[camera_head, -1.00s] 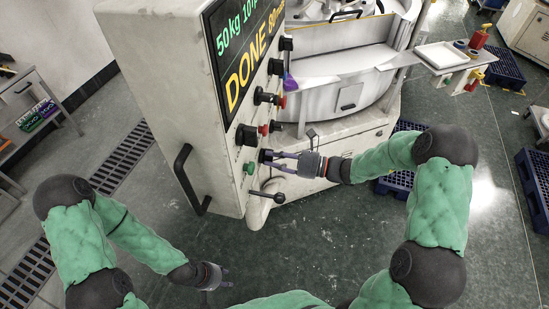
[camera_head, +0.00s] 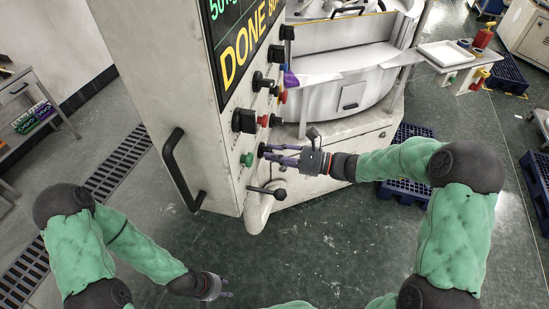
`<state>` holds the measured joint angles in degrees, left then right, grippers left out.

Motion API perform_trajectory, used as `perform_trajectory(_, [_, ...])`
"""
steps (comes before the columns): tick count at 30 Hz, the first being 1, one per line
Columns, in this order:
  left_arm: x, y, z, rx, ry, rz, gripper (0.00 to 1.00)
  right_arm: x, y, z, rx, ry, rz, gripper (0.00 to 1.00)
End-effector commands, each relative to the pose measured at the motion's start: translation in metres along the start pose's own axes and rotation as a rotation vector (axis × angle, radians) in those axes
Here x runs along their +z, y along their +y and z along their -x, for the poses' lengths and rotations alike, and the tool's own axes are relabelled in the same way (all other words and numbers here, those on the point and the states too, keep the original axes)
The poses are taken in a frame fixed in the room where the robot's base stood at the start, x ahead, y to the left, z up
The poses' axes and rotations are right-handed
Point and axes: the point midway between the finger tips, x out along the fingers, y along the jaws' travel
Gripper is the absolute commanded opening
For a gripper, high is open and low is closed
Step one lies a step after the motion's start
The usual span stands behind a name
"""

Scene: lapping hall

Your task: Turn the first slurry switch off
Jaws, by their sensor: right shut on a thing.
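The cream control cabinet (camera_head: 160,80) stands at the centre left, its panel carrying a column of dark switches and coloured buttons. A small dark switch (camera_head: 262,149) sits low on the panel, just right of a green button (camera_head: 247,159). My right gripper (camera_head: 268,154) reaches it from the right and is shut on it; the fingers hide part of it. The switch labels are too small to read, so I cannot tell its position from them. My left gripper (camera_head: 228,289) hangs empty and open low over the floor, away from the panel.
A larger black knob (camera_head: 243,121) and a red button (camera_head: 263,121) sit just above. A ball-ended lever (camera_head: 279,194) sticks out below my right gripper. A black handle (camera_head: 178,170) is on the cabinet's left. The floor in front is clear.

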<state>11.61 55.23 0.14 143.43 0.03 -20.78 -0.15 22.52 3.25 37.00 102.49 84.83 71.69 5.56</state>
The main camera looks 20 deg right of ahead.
Motion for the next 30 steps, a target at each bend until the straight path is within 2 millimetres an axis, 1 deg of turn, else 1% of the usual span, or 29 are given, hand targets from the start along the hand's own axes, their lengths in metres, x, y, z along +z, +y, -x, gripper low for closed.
perform_trajectory(1, [-0.0002,-0.0018,-0.0051,0.000,0.000,0.000,0.40,-0.0020,0.0009,0.0001,0.000,0.000,0.026,0.00])
perform_trajectory(8, [-0.0005,-0.0042,-0.0119,0.000,0.000,0.000,0.40,-0.0016,0.0010,0.0001,0.000,0.000,0.100,0.00])
perform_trajectory(24, [-0.0006,-0.0047,-0.0132,0.000,0.000,0.000,0.40,-0.0007,0.0006,0.0001,0.001,0.000,0.124,0.00])
perform_trajectory(25, [-0.0006,-0.0047,-0.0132,0.000,0.000,0.000,0.40,-0.0007,0.0006,0.0001,0.001,0.000,0.124,0.30])
perform_trajectory(27, [-0.0006,-0.0047,-0.0132,0.000,0.000,0.000,0.40,-0.0007,0.0006,0.0001,0.000,0.000,0.124,0.49])
perform_trajectory(30, [-0.0006,-0.0047,-0.0133,0.000,0.000,0.000,0.40,-0.0006,0.0006,0.0001,0.000,0.000,0.124,0.49])
